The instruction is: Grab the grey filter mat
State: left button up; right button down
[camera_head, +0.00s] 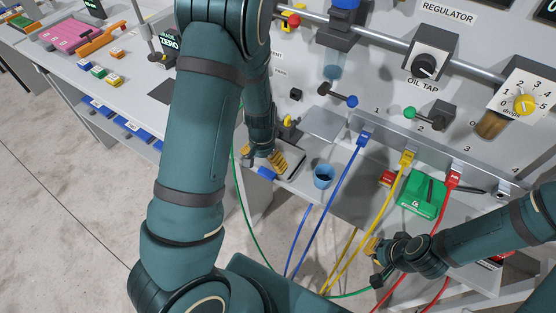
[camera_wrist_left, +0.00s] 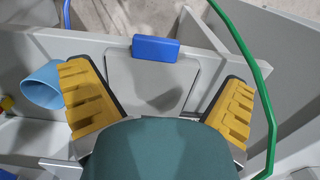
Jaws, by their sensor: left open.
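A flat grey mat (camera_wrist_left: 150,78) with rounded corners lies on a grey surface in the left wrist view. I take it to be the filter mat. A blue block (camera_wrist_left: 155,49) sits at its far edge; it also shows in the head view (camera_head: 267,173). My left gripper (camera_head: 268,163) is open above the mat, its two yellow-padded fingers apart on either side of it. My dark green gripper body hides the mat's near part. My right gripper (camera_head: 374,264) is at the lower right among the cables, away from the mat; its jaw opening is unclear.
A blue cup (camera_head: 323,177) stands right of my left gripper. A green cable (camera_wrist_left: 262,75) runs close beside one left finger. Blue, yellow and red cables (camera_head: 440,210) hang from the numbered rail. A green box (camera_head: 422,196) sits on the ledge. Knobs and valves line the panel behind.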

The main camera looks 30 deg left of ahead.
aim_at(265, 174)
pick_arm(q)
jog(key=shift+s+d+f+b, duration=0.15)
jog(key=shift+f+b, duration=0.1)
jog(key=shift+f, duration=1.35)
jog(key=shift+s+d+f+b, duration=0.15)
jog(key=shift+f+b, duration=0.1)
jog(key=shift+f, duration=1.3)
jog(key=shift+a+r, duration=0.1)
jog(key=c, duration=1.3)
